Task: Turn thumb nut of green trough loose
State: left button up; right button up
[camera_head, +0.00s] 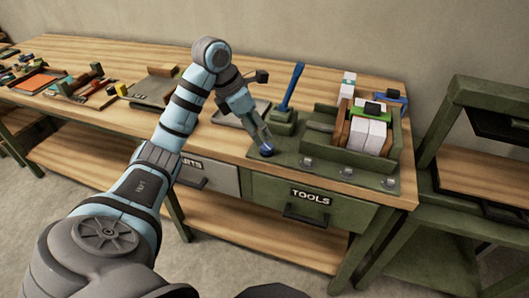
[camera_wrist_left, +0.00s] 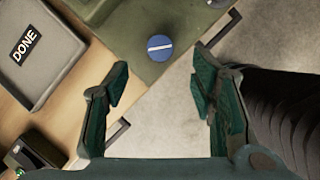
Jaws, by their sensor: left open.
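The green trough (camera_head: 395,147) stands at the right end of the workbench and holds white blocks between brown boards. Its flat green base (camera_head: 335,172) reaches left along the bench's front edge. A blue round thumb nut (camera_wrist_left: 160,47) with a white stripe sits on the green surface near its corner; in the head view it shows (camera_head: 267,151) just below my left gripper (camera_head: 263,136). In the left wrist view my left gripper (camera_wrist_left: 160,88) is open and empty. Its fingers are apart, with the nut ahead of the gap between them, not gripped. My right gripper is out of view.
A blue-handled lever (camera_head: 292,87) stands upright behind the nut. A grey tray labelled DONE (camera_wrist_left: 48,62) lies beside the base. Several silver knobs line the base's front. Drawers labelled TOOLS (camera_head: 311,198) are below. A green rack (camera_head: 480,130) stands at the right.

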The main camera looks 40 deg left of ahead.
aim_at(266, 146)
pick_arm(q)
jog(key=x, duration=0.7)
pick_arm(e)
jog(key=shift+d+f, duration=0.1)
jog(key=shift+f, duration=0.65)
pick_arm(q)
jog(key=c, duration=1)
jog(key=shift+d, duration=0.1)
jog(key=shift+c, duration=0.7)
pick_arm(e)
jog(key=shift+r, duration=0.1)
